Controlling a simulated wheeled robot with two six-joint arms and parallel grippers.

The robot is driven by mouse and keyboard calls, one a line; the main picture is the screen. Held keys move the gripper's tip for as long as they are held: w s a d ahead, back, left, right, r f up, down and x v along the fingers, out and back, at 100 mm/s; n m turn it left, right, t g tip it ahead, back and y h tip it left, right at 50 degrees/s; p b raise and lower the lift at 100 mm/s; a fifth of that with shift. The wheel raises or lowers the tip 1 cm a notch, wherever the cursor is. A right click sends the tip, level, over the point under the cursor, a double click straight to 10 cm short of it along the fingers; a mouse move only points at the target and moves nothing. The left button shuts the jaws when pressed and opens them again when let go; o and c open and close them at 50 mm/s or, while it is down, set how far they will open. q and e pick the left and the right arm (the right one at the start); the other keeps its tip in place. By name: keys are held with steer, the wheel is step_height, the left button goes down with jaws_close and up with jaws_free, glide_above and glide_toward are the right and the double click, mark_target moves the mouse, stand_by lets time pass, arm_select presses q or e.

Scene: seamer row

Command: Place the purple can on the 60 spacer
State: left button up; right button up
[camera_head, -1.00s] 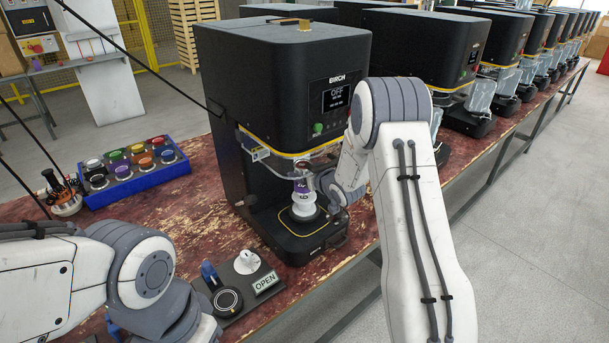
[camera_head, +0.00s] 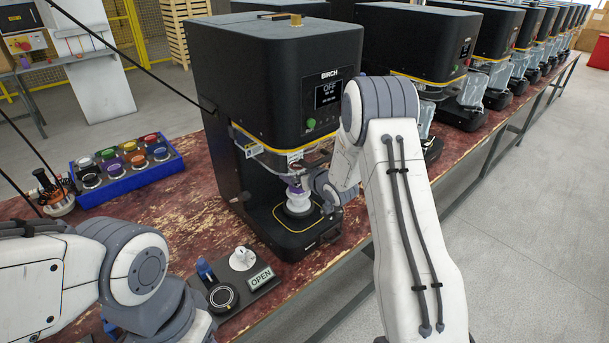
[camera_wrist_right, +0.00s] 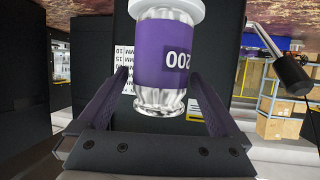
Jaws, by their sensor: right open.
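The purple can (camera_head: 296,189) is at the front of the nearest black machine, upright on a white spacer (camera_head: 299,205). No number is readable on the spacer. My right gripper (camera_wrist_right: 163,80) is open, with a finger on each side of the can and visible gaps. In the head view my right wrist partly covers the can. My left arm shows at lower left, but its gripper is out of view.
The black machine (camera_head: 265,70) stands close behind and above the can. A blue tray (camera_head: 130,183) of coloured cans is at the left. More machines line the right.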

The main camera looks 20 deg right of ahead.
steer(key=b+v, duration=0.1)
steer(key=v, duration=1.1)
steer(key=shift+b, duration=0.35)
steer(key=s+a+f+m+g+h, duration=0.15)
steer(key=s+a+g, duration=0.3)
steer(key=s, duration=0.55)
steer(key=s+a+f+g+h, duration=0.15)
steer(key=s+a+g, duration=0.35)
steer(key=s, duration=0.6)
steer(key=s+a+r+n+g+y, duration=0.1)
steer(key=s+a+r+n+g, duration=0.1)
steer(key=s+a, duration=0.4)
steer(key=s+a+r+n+g+y, duration=0.1)
steer(key=s+a+r+n, duration=0.2)
steer(key=s+a+n, duration=0.2)
steer(key=s+a, duration=0.1)
steer(key=s, duration=0.2)
steer(key=shift+a+g, duration=0.3)
steer(key=shift+g, duration=0.05)
steer(key=shift+d+r, duration=0.1)
steer(key=shift+r, duration=0.05)
